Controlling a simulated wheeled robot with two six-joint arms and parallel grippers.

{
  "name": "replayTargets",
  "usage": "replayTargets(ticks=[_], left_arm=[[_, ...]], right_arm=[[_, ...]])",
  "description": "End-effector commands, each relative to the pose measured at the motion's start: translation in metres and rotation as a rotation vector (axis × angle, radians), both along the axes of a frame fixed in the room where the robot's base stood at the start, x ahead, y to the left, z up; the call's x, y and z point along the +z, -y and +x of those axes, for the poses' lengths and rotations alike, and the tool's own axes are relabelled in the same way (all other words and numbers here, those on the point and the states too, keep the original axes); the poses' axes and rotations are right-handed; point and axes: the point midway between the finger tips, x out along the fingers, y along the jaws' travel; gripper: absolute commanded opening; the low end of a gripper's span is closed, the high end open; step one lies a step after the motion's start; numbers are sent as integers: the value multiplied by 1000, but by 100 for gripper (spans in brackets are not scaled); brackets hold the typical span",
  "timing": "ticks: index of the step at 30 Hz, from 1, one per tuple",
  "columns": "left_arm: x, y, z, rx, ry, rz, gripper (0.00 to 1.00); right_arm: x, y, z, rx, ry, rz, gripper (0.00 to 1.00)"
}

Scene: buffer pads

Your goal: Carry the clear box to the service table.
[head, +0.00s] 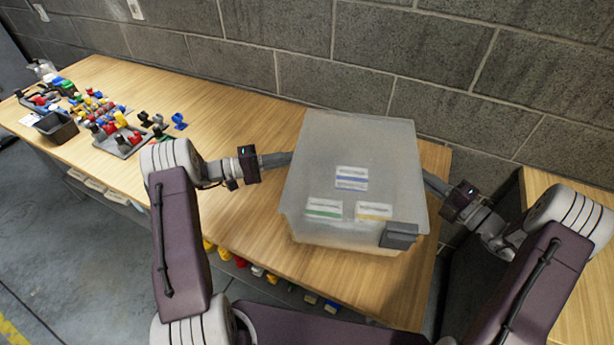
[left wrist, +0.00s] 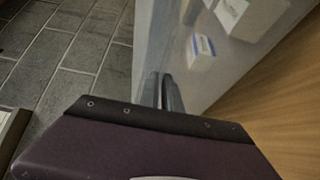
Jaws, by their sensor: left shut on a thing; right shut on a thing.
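The clear box (head: 352,140) is a translucent, frosted tub with a grey block at its front right corner and several white labelled packets showing through it. It is between my two grippers, over the right end of the long wooden workbench; I cannot tell whether it touches the top. My left gripper (head: 284,159) is shut on its left side, and my right gripper (head: 430,182) is shut on its right side, its fingertips partly hidden by the box. In the left wrist view the left fingers (left wrist: 167,92) meet the box wall (left wrist: 158,40).
The long wooden workbench (head: 225,118) holds coloured parts (head: 110,115) and a black bin (head: 56,127) at its left end. Another wooden table (head: 590,300) stands at the right, past a dark gap. A grey block wall (head: 330,50) runs behind.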

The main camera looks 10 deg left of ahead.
Motion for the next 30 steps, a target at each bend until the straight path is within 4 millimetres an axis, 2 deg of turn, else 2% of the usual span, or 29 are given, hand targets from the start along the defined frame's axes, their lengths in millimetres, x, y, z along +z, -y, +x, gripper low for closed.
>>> replayTargets(ticks=[2, 3, 4, 5, 15, 24, 30], left_arm=[[-10, -1, 1, 3, 3, -2, 0], [-5, -1, 0, 3, 0, 0, 18], [-5, -1, 0, 3, 0, 0, 27], [-5, -1, 0, 3, 0, 0, 29], [-5, -4, -1, 2, 0, -1, 29], [-5, -52, -23, 5, 0, 0, 29], [-5, -71, -33, 3, 1, 0, 29]], right_arm=[[-10, 2, 1, -5, 4, 2, 0], [-5, 2, 1, -5, 1, 0, 18], [-5, 2, 1, -5, 1, -1, 26], [-5, 1, 0, -4, 1, -1, 29], [-5, 0, 0, -1, 0, 0, 29], [-5, 0, 0, 0, 1, 1, 29], [-4, 0, 0, 0, 1, 1, 29]])
